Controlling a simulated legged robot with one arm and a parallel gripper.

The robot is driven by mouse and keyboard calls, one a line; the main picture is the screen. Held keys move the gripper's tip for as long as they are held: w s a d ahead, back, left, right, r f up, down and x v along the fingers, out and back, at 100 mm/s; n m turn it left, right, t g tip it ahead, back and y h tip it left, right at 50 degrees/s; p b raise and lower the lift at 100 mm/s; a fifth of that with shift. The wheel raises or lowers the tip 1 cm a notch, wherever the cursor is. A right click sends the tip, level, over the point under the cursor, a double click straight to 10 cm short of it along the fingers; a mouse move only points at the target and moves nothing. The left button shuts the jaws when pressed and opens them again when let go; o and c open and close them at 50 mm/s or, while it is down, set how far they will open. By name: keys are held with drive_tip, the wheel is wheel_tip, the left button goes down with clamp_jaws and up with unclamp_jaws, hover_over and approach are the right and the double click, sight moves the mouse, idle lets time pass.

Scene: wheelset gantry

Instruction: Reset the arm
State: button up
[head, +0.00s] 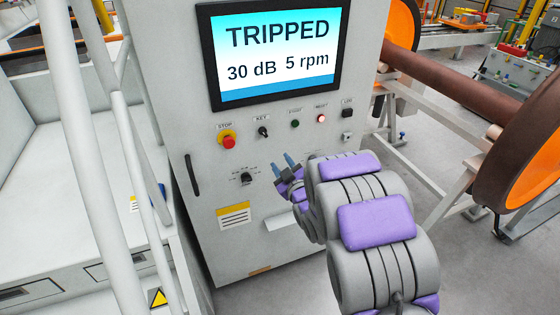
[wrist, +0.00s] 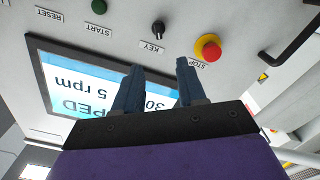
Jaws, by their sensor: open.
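My gripper (head: 282,163) is open and empty in front of the grey control cabinet (head: 170,110), below its row of controls. In the wrist view, which shows the panel upside down, its two blue fingers (wrist: 159,68) stand apart with nothing between them. They overlap the screen there. My arm is bent, with its grey and purple links in the right middle of the head view. The screen (head: 277,52) reads "TRIPPED", "30 dB" and "5 rpm".
The panel carries a red stop button (head: 228,141), a key switch (head: 263,131), a green start button (head: 295,124) and a red reset button (head: 321,118). A dark knob (head: 246,178) sits lower. White rails (head: 125,150) stand left. An orange-faced wheelset (head: 525,140) is right.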

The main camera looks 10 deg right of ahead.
drive_tip(key=shift+d, duration=0.1)
idle(0.4)
drive_tip(key=s+d+m+g+h, duration=0.3)
drive_tip(key=s+d+g, duration=0.15)
drive_tip(key=s, duration=0.35)
drive_tip(key=s+d+m+g+h, duration=0.3)
drive_tip(key=s+d+g, duration=0.15)
drive_tip(key=s, duration=0.35)
drive_tip(key=s+a+r+m+g, duration=0.1)
drive_tip(key=s+g, duration=0.2)
drive_tip(key=s, duration=0.8)
drive_tip(key=s+a+r+m+g, duration=0.1)
drive_tip(key=s+g, duration=0.2)
drive_tip(key=s, duration=0.8)
drive_tip(key=s+a+r+m+g+y, duration=0.1)
drive_tip(key=s+g, duration=0.3)
drive_tip(key=s, duration=0.8)
drive_tip(key=shift+r, duration=0.55)
